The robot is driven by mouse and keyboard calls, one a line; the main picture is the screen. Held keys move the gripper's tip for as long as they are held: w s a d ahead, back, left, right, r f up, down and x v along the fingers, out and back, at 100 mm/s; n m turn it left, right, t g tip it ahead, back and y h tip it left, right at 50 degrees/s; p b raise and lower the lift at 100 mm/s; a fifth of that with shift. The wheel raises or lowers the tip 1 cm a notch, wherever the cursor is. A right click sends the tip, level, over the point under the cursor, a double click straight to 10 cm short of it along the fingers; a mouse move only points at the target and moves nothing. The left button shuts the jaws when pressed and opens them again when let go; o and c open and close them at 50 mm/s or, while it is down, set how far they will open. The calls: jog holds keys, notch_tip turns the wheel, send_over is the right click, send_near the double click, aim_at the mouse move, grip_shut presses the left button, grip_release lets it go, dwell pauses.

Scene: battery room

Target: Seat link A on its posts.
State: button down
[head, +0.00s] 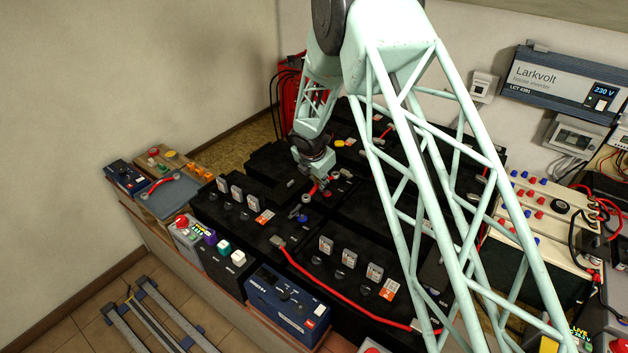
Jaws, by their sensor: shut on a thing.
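My gripper (322,180) is low over the black battery bank in the head view, at the end of my pale green arm. It is shut on a short red link (317,189) with pale metal ends. I take this for link A, but no label is readable. One end of the link lies near a red-marked post (327,194) and the other reaches toward the lower left. A blue-marked post (302,218) is on the battery nearer the camera. I cannot tell whether the link touches any post.
Another red link (162,184) lies on the blue-grey mat (176,201) at left. A long red cable (330,287) crosses the front batteries. A blue instrument (287,305) and a grey box with a red button (187,233) stand along the front edge.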

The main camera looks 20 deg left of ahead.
jog(key=shift+s+a+r+n, duration=0.1)
jog(key=shift+a+n, duration=0.15)
jog(key=shift+a, duration=0.35)
jog(key=shift+s+a+r+n, duration=0.1)
jog(key=shift+a+n, duration=0.15)
jog(key=shift+a, duration=0.3)
jog(key=shift+f, duration=0.15)
jog(key=shift+f+b, duration=2.45)
jog(key=shift+f, duration=0.1)
jog(key=shift+f+b, duration=0.85)
jog(key=shift+f, duration=0.4)
jog(key=shift+f+b, duration=0.4)
jog(key=shift+f, duration=0.7)
dwell(1.8)
